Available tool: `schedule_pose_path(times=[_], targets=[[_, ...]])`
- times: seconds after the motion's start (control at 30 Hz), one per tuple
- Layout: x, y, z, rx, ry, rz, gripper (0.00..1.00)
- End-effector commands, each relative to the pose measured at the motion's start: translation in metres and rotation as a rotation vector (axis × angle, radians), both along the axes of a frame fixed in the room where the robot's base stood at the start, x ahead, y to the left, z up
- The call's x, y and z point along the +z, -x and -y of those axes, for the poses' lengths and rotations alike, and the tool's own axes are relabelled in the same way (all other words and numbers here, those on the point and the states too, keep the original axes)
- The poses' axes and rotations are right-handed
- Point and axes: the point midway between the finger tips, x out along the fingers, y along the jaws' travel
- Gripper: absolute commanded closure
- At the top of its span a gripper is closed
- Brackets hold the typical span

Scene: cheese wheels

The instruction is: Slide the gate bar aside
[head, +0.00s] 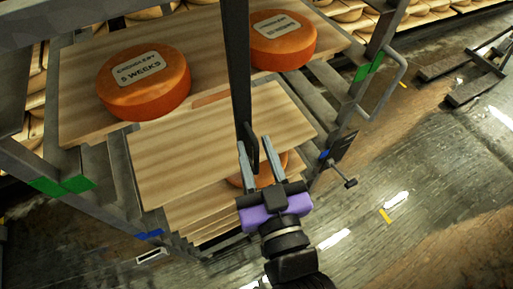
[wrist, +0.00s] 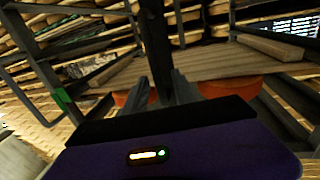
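The gate bar (head: 237,70) is a dark upright bar in front of the shelves, running down from the top edge in the head view. Its lower end has a dark handle-like piece (head: 251,143). My gripper (head: 254,142), with a purple body, is at this lower end. Its two grey fingers are apart, one on each side of the bar's end, with a gap showing at the right finger. In the wrist view, the bar (wrist: 155,45) rises between the fingertips (wrist: 161,78). Whether a finger touches the bar I cannot tell.
Orange cheese wheels (head: 145,82) (head: 283,42) stand on a wooden shelf board (head: 80,125). Grey rack posts (head: 385,35) flank the shelves. The wet floor (head: 420,190) at right is mostly clear.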

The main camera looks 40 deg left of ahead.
Motion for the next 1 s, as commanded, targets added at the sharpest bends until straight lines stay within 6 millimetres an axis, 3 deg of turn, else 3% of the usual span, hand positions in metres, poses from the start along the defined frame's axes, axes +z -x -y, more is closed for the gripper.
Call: schedule_pose_path(times=[0.07,0.2,1.0], targets=[[-0.0001,0.0,0.0002,0.0,0.0,0.0,0.72],[-0.0001,0.0,0.0004,0.0,0.0,0.0,0.99],[-0.0001,-0.0001,0.0006,-0.001,0.0,0.0,1.0]])
